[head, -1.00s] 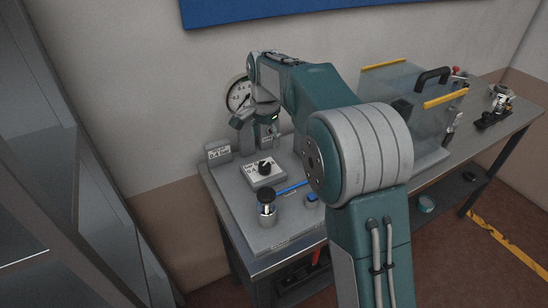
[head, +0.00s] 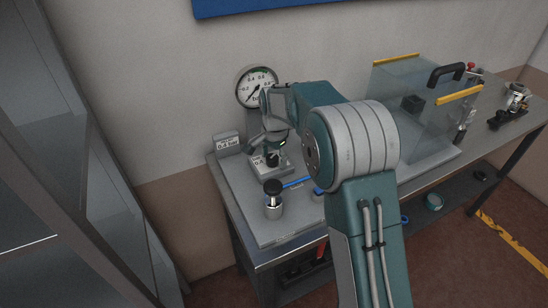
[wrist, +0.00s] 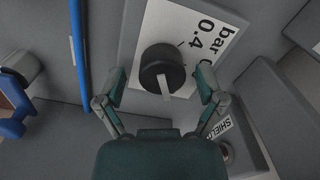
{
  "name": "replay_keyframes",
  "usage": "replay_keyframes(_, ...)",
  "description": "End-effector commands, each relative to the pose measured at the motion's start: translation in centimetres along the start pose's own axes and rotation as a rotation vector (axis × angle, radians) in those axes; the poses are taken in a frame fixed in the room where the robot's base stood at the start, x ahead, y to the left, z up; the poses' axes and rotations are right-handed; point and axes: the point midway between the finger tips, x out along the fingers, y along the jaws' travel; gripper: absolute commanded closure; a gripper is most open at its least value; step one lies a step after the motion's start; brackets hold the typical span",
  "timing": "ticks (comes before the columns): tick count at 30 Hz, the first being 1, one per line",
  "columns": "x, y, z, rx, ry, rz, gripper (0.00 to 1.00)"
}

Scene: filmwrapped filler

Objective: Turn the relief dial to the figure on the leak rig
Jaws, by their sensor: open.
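The relief dial is a round black knob (wrist: 162,70) with a pale pointer bar, on a white plate (wrist: 205,35) printed "bar" and "0.4". My gripper (wrist: 160,88) is open, with one finger on each side of the knob in the wrist view. Gaps show between fingers and knob, and I cannot tell whether the fingertips are down at knob height. In the head view my gripper (head: 272,153) is over the dial block (head: 272,170) and partly hides the knob. A small sign (head: 228,143) on the rig reads about 0.4 bar.
A round gauge (head: 257,88) stands behind my gripper. A metal cylinder with a black top (head: 273,200) stands in front of the dial. A blue tube (wrist: 79,45) runs beside the dial plate. A clear shield box with yellow edges (head: 425,105) stands to the right.

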Motion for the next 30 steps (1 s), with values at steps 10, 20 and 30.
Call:
replay_keyframes(10, -0.01, 0.06, -0.09, 0.000, 0.000, -0.001, 0.70)
replay_keyframes(20, 0.05, -0.04, -0.19, -0.005, 0.002, -0.002, 0.94)
replay_keyframes(30, 0.06, -0.11, -0.25, -0.129, 0.001, -0.004, 0.94)
